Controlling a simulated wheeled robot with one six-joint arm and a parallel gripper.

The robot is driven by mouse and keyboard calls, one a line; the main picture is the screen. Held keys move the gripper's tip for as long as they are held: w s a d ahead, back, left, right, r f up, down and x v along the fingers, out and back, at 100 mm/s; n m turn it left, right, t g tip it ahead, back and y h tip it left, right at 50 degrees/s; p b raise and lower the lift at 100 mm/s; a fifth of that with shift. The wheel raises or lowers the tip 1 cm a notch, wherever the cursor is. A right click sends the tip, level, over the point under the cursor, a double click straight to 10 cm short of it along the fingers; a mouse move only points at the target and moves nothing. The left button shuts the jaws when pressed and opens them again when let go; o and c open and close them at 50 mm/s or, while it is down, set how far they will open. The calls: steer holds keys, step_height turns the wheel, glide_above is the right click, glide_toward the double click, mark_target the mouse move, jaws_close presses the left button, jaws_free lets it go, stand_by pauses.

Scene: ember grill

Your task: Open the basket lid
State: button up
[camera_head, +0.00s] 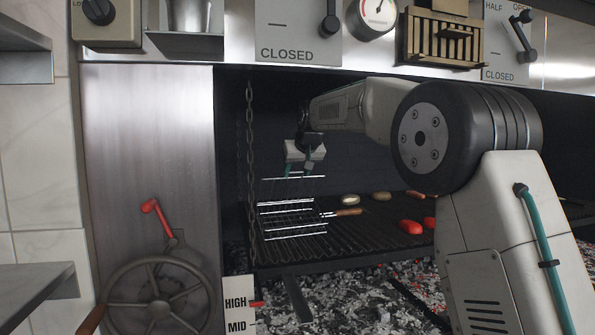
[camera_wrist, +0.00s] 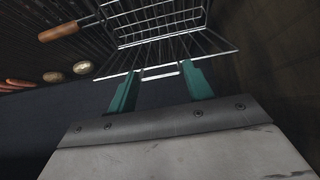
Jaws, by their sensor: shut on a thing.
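A wire grill basket (camera_head: 292,228) lies on the grate, with a wooden handle (camera_head: 348,212) pointing right. Its wire lid (camera_head: 293,178) stands tilted up, its free edge above the basket. My gripper (camera_head: 299,171) is over the basket, shut on the lid's edge bar. In the wrist view, the teal fingers of my gripper (camera_wrist: 162,76) meet the lid's edge bar (camera_wrist: 222,58), with the basket (camera_wrist: 165,25) beyond. The wooden handle (camera_wrist: 58,32) shows at upper left. The exact contact on the bar is hard to see. The basket's contents cannot be made out.
Sausages (camera_head: 411,227) and round pale items (camera_head: 350,200) lie on the grate (camera_head: 370,233) to the right, above coals (camera_head: 350,300). A chain (camera_head: 250,160) hangs left of the basket. A handwheel (camera_head: 155,295) stands at lower left. Dark walls enclose the grill.

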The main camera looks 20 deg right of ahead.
stand_by(0.3)
steer(key=o, duration=1.4)
steer(key=shift+c, duration=0.2)
steer(key=shift+s+r, duration=0.1)
steer(key=s+r, duration=0.1)
steer(key=s, duration=0.6)
steer(key=s+r, duration=0.2)
steer(key=s, duration=0.6)
steer(key=shift+s+d+r, duration=0.15)
steer(key=shift+d+r, duration=0.05)
steer(key=shift+r, duration=0.05)
